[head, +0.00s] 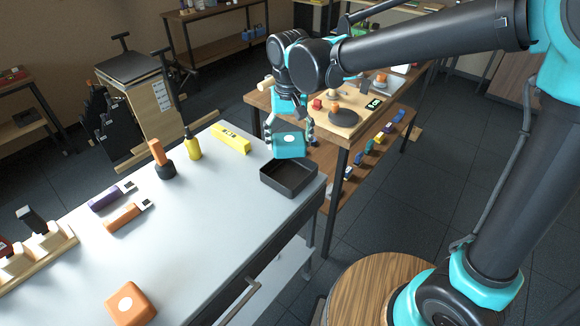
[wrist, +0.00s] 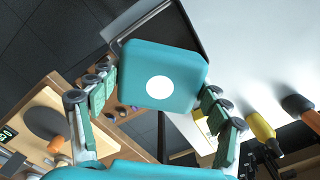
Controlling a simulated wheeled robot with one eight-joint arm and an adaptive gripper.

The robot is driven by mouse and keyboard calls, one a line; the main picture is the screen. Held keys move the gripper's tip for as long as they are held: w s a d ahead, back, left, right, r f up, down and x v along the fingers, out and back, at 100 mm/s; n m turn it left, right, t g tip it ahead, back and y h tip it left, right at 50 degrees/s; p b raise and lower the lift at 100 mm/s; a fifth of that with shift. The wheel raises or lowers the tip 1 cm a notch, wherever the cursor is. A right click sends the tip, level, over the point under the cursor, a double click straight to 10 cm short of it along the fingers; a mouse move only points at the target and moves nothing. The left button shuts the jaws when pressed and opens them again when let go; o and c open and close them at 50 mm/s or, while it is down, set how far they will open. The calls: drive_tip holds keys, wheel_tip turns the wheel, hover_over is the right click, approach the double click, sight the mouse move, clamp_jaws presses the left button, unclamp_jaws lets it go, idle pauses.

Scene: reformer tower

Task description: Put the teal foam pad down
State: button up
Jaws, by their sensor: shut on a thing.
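The teal foam pad (head: 289,145) is a rounded block with a white disc on one face. My gripper (head: 290,130) is shut on it and holds it above the back corner of the dark open tray (head: 290,190). In the wrist view the pad (wrist: 185,75) fills the middle, between the two fingers of my gripper (wrist: 160,95). The tray also shows in the wrist view (wrist: 128,18), partly hidden behind the pad. The visible part of the tray's inside looks empty. The pad appears apart from the tray.
The tray stands at the grey table's (head: 190,235) right end. An orange block (head: 131,303) lies at the front. A wooden table (head: 256,99) with small items is behind.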

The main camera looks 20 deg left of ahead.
wheel_tip(320, 180, down, 10)
idle(0.5)
drive_tip(key=shift+f, duration=0.1)
drive_tip(key=o, duration=1.2)
drive_tip(key=shift+o, duration=0.2)
wheel_tip(320, 180, up, 12)
drive_tip(key=shift+r, duration=0.15)
